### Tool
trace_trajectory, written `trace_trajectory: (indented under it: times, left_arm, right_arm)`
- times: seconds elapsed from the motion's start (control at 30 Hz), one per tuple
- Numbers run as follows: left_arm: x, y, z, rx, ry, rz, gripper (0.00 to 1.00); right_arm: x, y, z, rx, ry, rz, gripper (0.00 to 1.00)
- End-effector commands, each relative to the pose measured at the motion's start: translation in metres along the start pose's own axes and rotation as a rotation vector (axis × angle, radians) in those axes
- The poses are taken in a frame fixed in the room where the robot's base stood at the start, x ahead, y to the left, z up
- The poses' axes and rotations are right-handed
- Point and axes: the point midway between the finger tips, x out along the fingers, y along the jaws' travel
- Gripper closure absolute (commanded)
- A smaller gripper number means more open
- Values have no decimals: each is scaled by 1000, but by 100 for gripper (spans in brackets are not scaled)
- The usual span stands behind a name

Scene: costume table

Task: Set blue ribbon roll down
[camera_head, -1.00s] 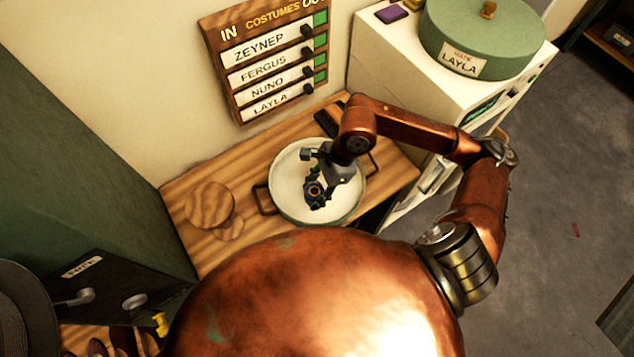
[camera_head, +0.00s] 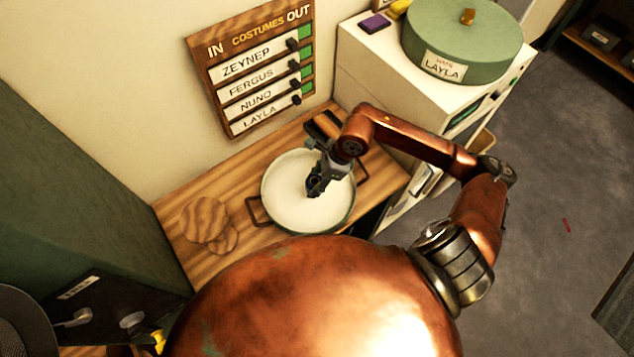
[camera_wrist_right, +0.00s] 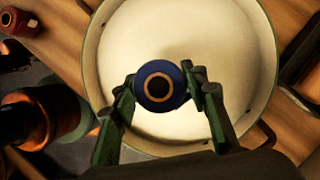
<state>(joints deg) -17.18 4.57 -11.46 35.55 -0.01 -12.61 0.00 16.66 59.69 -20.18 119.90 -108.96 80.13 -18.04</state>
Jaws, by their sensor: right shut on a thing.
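The blue ribbon roll (camera_wrist_right: 160,86) is a small dark blue spool with a tan ring around a dark core. In the right wrist view it sits between the two fingertips of my right gripper (camera_wrist_right: 163,92), which is shut on it. In the head view the right gripper (camera_head: 316,184) and the roll are over the white round tray (camera_head: 283,212), which has a greenish rim and side handles. I cannot tell from these views whether the roll touches the tray floor. My left gripper is not in view.
The tray stands on a wooden table (camera_head: 258,180). Round wooden discs (camera_head: 205,218) lie left of it. A white cabinet with a green hat box (camera_head: 465,38) stands at the right. A costumes name board (camera_head: 255,70) hangs behind. A red spool (camera_wrist_right: 20,22) shows in the wrist view.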

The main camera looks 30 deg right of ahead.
Motion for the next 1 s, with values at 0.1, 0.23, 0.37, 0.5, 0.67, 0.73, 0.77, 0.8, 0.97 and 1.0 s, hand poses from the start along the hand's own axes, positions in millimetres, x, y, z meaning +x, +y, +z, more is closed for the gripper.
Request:
trace_trajectory:
  times: [0.1, 0.23, 0.37, 0.5, 0.67, 0.73, 0.77, 0.8, 0.97, 1.0]
  left_arm:
    - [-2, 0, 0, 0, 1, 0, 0]
    - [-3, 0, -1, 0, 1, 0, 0]
    - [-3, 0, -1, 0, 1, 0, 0]
    - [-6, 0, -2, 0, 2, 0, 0]
    - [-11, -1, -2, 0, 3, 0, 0]
    - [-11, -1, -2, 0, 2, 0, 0]
    - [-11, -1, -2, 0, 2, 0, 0]
    - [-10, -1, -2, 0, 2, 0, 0]
    - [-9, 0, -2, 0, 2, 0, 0]
    - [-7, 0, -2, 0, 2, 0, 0]
  right_arm:
    - [18, -16, -10, 4, 0, 2, 84]
    - [28, -27, -17, 2, 0, 1, 84]
    - [33, -31, -19, -1, 0, 0, 84]
    - [45, -34, -25, 1, 1, 3, 84]
    - [63, -35, -32, 2, 0, 2, 84]
    - [66, -36, -33, -1, 0, 0, 84]
    - [66, -36, -33, -2, 0, -1, 84]
    - [66, -36, -33, -2, 0, -1, 84]
    - [67, -36, -34, -2, 1, 0, 84]
    - [68, -36, -35, -2, 1, 0, 84]
